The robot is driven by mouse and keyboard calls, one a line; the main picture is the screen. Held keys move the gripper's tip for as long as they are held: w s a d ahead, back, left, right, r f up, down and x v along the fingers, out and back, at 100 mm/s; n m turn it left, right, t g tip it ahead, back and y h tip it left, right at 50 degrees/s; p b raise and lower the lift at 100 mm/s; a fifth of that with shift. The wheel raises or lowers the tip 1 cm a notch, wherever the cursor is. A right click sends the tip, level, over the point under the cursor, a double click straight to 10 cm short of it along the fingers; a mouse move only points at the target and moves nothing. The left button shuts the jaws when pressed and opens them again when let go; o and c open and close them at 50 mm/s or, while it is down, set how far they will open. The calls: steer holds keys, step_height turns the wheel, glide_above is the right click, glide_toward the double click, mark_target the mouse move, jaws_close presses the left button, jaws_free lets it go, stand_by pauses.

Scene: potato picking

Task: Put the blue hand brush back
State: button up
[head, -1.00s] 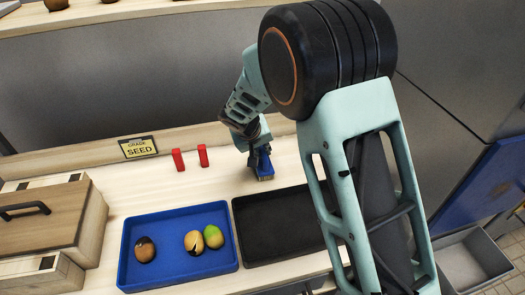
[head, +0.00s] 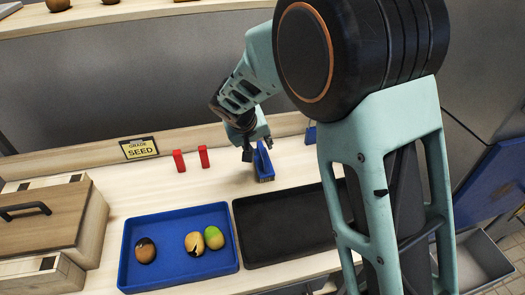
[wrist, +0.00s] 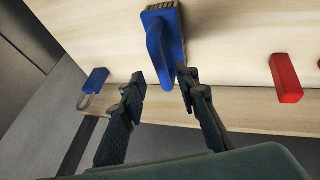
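The blue hand brush (head: 264,165) rests on the wooden worktop behind the black tray, bristles toward the tray. In the wrist view the brush (wrist: 160,48) shows its blue handle and pale bristles at the top. My gripper (head: 257,149) is just above the handle's rear end. In the wrist view my gripper (wrist: 162,82) has its two fingers spread, with the handle's end between or just beyond the tips and gaps beside it. Whether a finger touches the handle is unclear.
A "SEED" sign (head: 139,148) stands behind.

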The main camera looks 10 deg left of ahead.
steer(key=v, duration=0.6)
steer(key=shift+r, duration=0.2)
steer(key=shift+s, duration=0.1)
